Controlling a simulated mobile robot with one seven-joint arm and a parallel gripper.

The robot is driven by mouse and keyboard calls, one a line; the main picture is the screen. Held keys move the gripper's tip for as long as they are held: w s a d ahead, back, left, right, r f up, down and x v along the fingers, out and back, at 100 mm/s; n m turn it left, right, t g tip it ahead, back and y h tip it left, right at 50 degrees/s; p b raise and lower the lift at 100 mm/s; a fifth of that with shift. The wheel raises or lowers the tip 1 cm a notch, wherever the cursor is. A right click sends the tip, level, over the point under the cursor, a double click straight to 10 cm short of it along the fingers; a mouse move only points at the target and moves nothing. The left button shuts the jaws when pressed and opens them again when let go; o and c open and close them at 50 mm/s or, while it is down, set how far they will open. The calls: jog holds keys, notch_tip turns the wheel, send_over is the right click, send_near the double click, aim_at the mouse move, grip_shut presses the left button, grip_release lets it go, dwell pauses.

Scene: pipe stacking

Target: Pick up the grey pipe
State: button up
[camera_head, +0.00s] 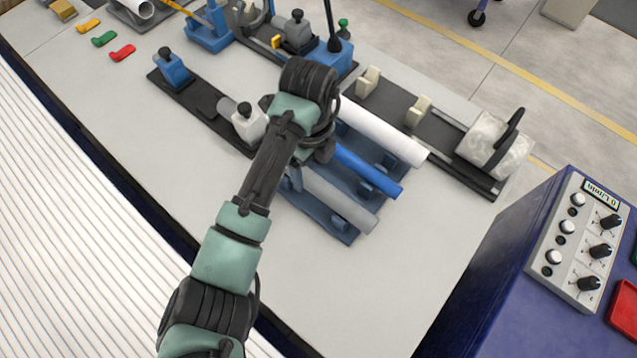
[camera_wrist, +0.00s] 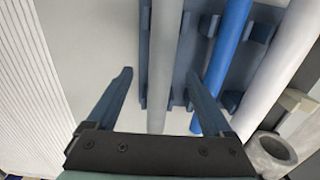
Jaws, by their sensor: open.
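The grey pipe (camera_head: 340,202) lies in a dark blue rack (camera_head: 335,227), nearest the front of three parallel pipes. It also shows in the wrist view (camera_wrist: 164,60), running from the top edge down towards my gripper's palm. My gripper (camera_wrist: 160,74) is open and empty. In the wrist view one finger shows to each side of the grey pipe, the right one in front of the rack and close to the blue pipe (camera_wrist: 226,60). I cannot tell how far above the pipe the fingers are. In the head view my arm hides the gripper and the pipe's far end.
The blue pipe (camera_head: 370,173) and a white pipe (camera_head: 384,135) lie beside the grey one. A dark rail with beige blocks (camera_head: 418,111) and a grey cylinder (camera_head: 494,143) stands behind. A control box (camera_head: 575,240) is at right. The table's front right is clear.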

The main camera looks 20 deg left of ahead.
aim_at(313, 179)
notch_tip(313, 179, down, 5)
jog(key=shift+w+d+f+p, duration=0.1)
jog(key=shift+p, duration=0.2)
grip_shut()
